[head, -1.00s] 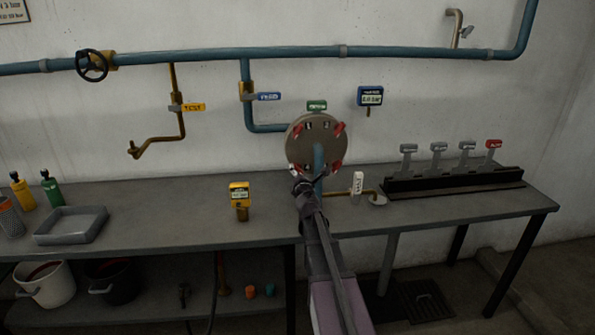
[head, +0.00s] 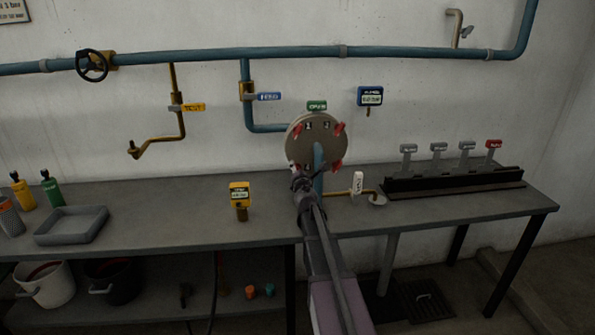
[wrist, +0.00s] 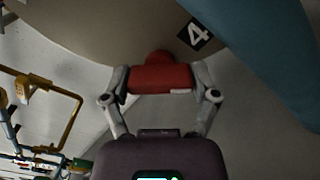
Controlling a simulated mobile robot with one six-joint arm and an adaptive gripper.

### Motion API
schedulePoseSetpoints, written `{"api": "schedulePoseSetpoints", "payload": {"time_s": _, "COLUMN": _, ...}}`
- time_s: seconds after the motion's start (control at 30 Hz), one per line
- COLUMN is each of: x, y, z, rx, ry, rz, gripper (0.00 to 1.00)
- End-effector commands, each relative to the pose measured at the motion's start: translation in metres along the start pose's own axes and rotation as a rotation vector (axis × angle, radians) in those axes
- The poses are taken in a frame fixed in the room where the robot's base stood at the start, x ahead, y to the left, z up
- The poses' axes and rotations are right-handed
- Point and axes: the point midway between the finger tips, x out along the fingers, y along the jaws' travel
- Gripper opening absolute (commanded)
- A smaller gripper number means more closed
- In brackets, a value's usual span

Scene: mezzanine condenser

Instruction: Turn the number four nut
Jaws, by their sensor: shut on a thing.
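The round brown flange cover (head: 300,146) stands at the middle of the wall piping, with red nuts around its face. In the wrist view the number four label (wrist: 195,33) is on the flange, just up and right of a red winged nut (wrist: 158,79). My gripper (wrist: 161,76) is shut on this nut, one finger at each end of it. In the head view my gripper (head: 303,182) is at the lower left of the flange, and it mostly hides that nut. Other red nuts show at the upper right (head: 340,128) and lower right (head: 336,166).
A blue pipe (wrist: 275,65) runs close to the right of the nut. The workbench (head: 150,228) lies below, with a yellow gauge (head: 239,194) left of my arm and a white-tagged valve (head: 358,184) to the right. A lever rack (head: 450,183) stands further right.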

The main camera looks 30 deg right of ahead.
Motion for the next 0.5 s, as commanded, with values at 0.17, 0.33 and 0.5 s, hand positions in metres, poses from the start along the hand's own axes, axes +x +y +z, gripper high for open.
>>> {"api": "schedulePoseSetpoints", "payload": {"time_s": 0.17, "x": 0.0008, "y": 0.0001, "z": 0.0000, "rx": 0.006, "ry": 0.000, "rz": 0.000, "gripper": 0.29}}
{"api": "schedulePoseSetpoints", "payload": {"time_s": 0.33, "x": 0.0010, "y": 0.0002, "z": 0.0000, "rx": 0.038, "ry": 0.000, "rz": 0.000, "gripper": 0.29}}
{"api": "schedulePoseSetpoints", "payload": {"time_s": 0.5, "x": 0.0012, "y": 0.0002, "z": 0.0000, "rx": 0.109, "ry": 0.000, "rz": 0.001, "gripper": 0.29}}
